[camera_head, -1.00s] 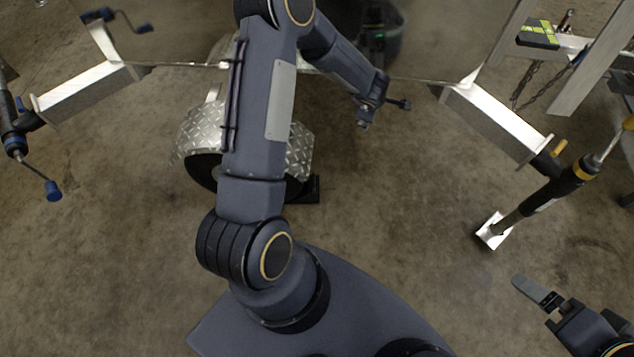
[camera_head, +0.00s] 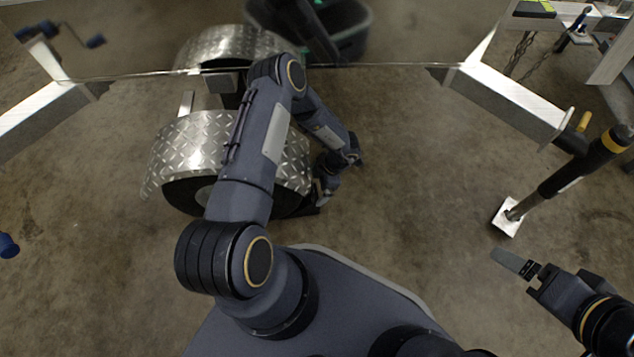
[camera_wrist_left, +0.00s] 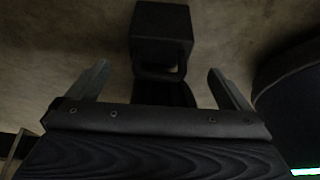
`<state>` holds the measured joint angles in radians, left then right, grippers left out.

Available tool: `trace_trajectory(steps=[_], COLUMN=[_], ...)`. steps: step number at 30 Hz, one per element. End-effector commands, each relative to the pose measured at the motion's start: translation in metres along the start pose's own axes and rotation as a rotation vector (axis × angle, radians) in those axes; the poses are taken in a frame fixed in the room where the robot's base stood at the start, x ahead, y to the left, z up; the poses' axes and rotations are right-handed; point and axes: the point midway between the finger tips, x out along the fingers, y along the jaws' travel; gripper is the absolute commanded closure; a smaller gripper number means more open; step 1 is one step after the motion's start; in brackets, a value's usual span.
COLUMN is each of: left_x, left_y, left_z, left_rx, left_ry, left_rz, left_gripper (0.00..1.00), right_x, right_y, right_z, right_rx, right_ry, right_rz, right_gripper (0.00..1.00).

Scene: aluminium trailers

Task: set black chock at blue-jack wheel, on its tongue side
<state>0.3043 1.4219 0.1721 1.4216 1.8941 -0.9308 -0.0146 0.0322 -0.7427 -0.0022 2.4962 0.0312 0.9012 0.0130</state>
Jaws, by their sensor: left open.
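The black chock (camera_wrist_left: 162,45) shows in the left wrist view as a dark block with a handle-like loop. It lies ahead of and between the two spread fingers of my left gripper (camera_wrist_left: 158,68). In the head view my left gripper (camera_head: 327,188) hangs low beside the wheel (camera_head: 185,195), on its right side. Only a dark edge of the chock (camera_head: 315,211) shows there, by the tyre. The wheel sits under a diamond-plate fender (camera_head: 185,145), partly hidden by my arm. A blue jack-handle end (camera_head: 8,245) shows at the left edge. My right gripper (camera_head: 515,263) is at lower right; its opening is unclear.
A jack with a yellow band (camera_head: 575,175) stands at right on a white foot plate (camera_head: 507,216), under an aluminium tongue (camera_head: 515,105). Another tongue (camera_head: 40,120) is at left. A dark bin (camera_head: 350,35) is at the top. The floor between wheel and right jack is clear.

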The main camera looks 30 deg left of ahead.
Motion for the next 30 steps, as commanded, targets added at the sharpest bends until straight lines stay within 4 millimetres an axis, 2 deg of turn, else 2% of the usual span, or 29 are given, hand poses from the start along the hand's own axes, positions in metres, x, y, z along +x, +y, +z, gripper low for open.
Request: trace_trajectory(steps=[5,18,29,30], left_x=[0.011,0.073,0.078,0.077], left_y=[0.000,0.000,0.001,0.001], left_z=[0.000,0.001,0.000,0.000], left_rx=[0.000,0.001,0.000,0.000], left_ry=[0.001,0.000,-0.001,-0.001], left_rz=[0.000,0.002,0.002,0.002], left_gripper=[0.00,0.00,0.00,0.05], right_x=[0.005,0.029,0.030,0.030], right_y=[0.002,0.013,0.013,0.013], right_z=[0.003,0.015,0.015,0.015], right_rx=[0.000,0.000,0.000,0.000], right_ry=[0.000,0.000,0.000,0.000], right_rz=[0.000,0.000,0.000,0.000], right_gripper=[0.01,0.01,0.01,0.01])
